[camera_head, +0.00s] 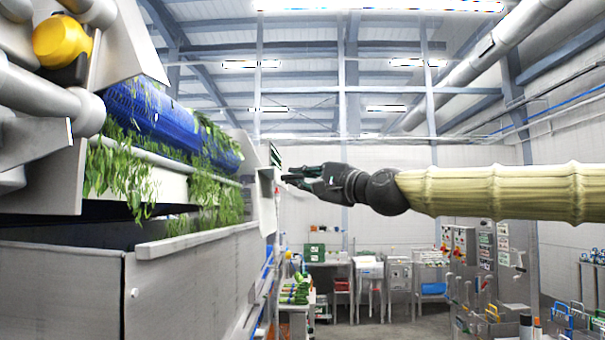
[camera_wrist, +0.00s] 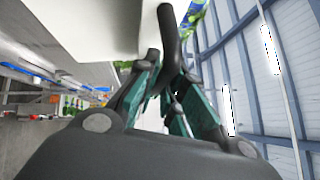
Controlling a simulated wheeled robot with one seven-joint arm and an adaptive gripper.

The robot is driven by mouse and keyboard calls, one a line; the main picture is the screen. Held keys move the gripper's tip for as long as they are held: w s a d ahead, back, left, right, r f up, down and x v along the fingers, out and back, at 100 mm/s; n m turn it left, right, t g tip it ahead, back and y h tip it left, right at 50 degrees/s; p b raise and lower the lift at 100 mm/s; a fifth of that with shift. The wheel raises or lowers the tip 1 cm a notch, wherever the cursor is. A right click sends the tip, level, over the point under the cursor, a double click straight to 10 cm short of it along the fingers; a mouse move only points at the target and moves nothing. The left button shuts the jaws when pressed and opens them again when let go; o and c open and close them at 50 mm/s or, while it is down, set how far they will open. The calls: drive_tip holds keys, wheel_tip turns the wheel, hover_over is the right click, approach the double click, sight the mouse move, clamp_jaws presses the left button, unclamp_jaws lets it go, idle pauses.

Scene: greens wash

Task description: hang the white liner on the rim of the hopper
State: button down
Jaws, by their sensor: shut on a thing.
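My gripper (camera_head: 292,178) is stretched out level from the right in the head view, its fingers pointing left beside a white panel-like piece (camera_head: 267,200) at the end of the greens machine. In the wrist view its dark and green fingers (camera_wrist: 165,72) are closed together. White material (camera_wrist: 152,118) shows between and below the fingers and looks like the liner; most of it is hidden. A broad white surface (camera_wrist: 85,25) lies just left of the fingertips. A grey open-topped box (camera_head: 185,285), possibly the hopper, stands at the left; I cannot tell whether the liner touches its rim.
A blue roller (camera_head: 160,118) with green leaves hanging from it lies above the box. Benches (camera_head: 370,268) stand along the back wall, with control boxes (camera_head: 464,243) to the right.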

drive_tip(key=shift+s+r, duration=0.25)
drive_tip(key=shift+r, duration=0.25)
drive_tip(key=shift+a+p, duration=1.35)
drive_tip(key=shift+a, duration=6.6)
wheel_tip(320, 180, down, 14)
drive_tip(key=b, duration=0.9)
drive_tip(key=shift+w, duration=0.3)
drive_tip(key=c, duration=1.4)
unclamp_jaws()
drive_tip(key=shift+c, duration=0.2)
